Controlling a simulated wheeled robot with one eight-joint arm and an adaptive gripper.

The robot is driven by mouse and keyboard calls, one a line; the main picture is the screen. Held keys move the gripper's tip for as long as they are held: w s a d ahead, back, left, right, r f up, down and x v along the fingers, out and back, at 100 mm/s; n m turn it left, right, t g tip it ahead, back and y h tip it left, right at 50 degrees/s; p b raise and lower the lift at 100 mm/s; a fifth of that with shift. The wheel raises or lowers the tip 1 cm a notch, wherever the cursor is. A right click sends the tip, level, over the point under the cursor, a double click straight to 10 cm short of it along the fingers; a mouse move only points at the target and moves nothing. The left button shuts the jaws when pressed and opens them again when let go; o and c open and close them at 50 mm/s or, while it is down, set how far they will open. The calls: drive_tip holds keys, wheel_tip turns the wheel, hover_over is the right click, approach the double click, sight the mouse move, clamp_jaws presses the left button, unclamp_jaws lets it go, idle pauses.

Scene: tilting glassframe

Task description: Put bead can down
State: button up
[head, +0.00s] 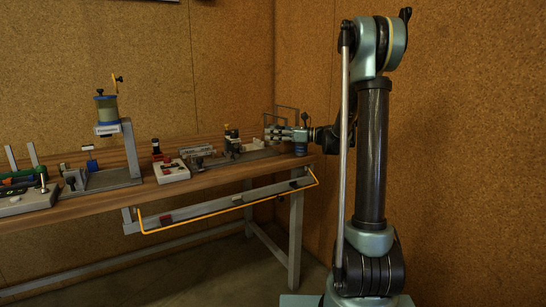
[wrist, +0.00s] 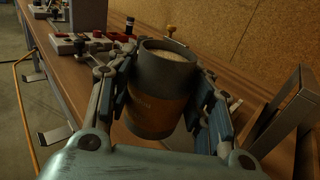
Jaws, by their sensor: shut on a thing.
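The bead can (wrist: 153,105) is a dark grey cylinder with a brown band and pale contents showing at its open top. In the wrist view it stands between the two fingers of my gripper (wrist: 168,88), which is shut on its sides. The can is over the wooden bench top, near its front edge. I cannot tell whether its base touches the wood. In the head view my gripper (head: 287,134) is at the right end of the bench, and the can is hard to make out there.
The wooden bench (head: 137,193) carries several fixtures to the left, including a white block with red parts (head: 172,171). A dark angled frame (wrist: 290,108) stands close to the right of my gripper. An orange rail (head: 228,206) runs below the bench's front edge. Cork walls stand behind.

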drive_tip(key=shift+f, duration=3.7)
drive_tip(key=o, duration=1.2)
drive_tip(key=shift+f, duration=0.1)
drive_tip(key=shift+c, duration=0.2)
drive_tip(key=shift+d, duration=0.1)
